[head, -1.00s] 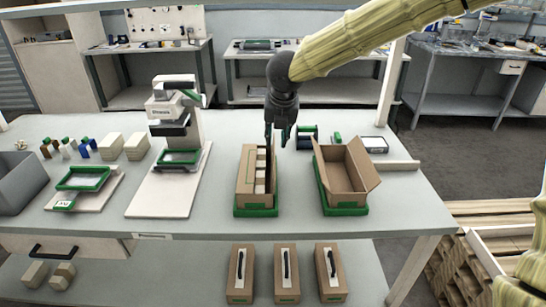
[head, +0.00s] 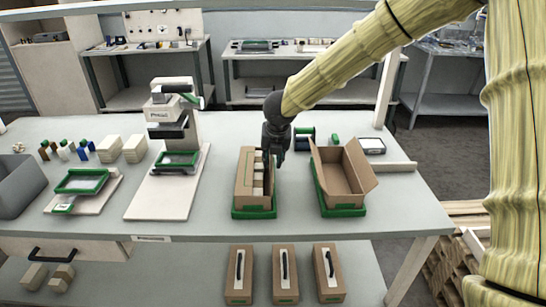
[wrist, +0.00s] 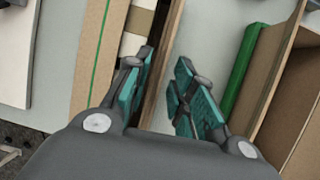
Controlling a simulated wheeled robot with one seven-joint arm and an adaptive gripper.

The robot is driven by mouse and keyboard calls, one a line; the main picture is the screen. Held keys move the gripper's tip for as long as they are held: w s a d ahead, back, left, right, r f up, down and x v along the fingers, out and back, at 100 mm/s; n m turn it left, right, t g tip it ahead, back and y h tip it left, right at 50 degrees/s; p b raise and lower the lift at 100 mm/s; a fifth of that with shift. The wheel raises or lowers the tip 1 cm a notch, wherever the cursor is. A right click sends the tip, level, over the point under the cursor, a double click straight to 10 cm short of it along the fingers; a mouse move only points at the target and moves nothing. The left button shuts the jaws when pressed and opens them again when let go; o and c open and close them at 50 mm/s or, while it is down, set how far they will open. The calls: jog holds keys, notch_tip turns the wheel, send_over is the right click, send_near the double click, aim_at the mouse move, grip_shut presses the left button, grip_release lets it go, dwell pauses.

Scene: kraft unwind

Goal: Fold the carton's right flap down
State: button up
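The left carton (head: 243,188) stands in a green tray (head: 254,213) on the bench. Its left flap lies folded over the top, and pale blocks (head: 258,178) show in the open slot on its right. The right flap (wrist: 168,60) shows as a narrow upright brown strip in the wrist view. My gripper (head: 276,163) points down at the carton's right side. In the wrist view my gripper (wrist: 166,60) has its teal fingers apart, with the strip running through the gap between them. I cannot tell whether either finger touches it.
A second, open and empty carton (head: 341,175) stands in its own green tray (head: 343,211) to the right, its right flap spread outward. A press (head: 172,150) stands to the left. Bare bench lies between the press and the left carton.

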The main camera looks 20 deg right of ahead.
grip_shut()
jog(key=shift+a+r, duration=0.1)
jog(key=shift+w+a+f+n+g+h+p, duration=0.25)
jog(key=shift+a+f+n+g+h, duration=0.35)
jog(key=shift+h, duration=1.3)
jog(key=shift+w+a+f+n+g+h+p, duration=0.25)
jog(key=shift+a+h, duration=0.65)
jog(key=shift+h, duration=1)
jog(key=shift+w+a+f+n+g+h+p, duration=0.35)
jog(key=shift+a+h, duration=0.4)
jog(key=shift+h, duration=1.15)
jog(key=shift+s, duration=0.15)
grip_release()
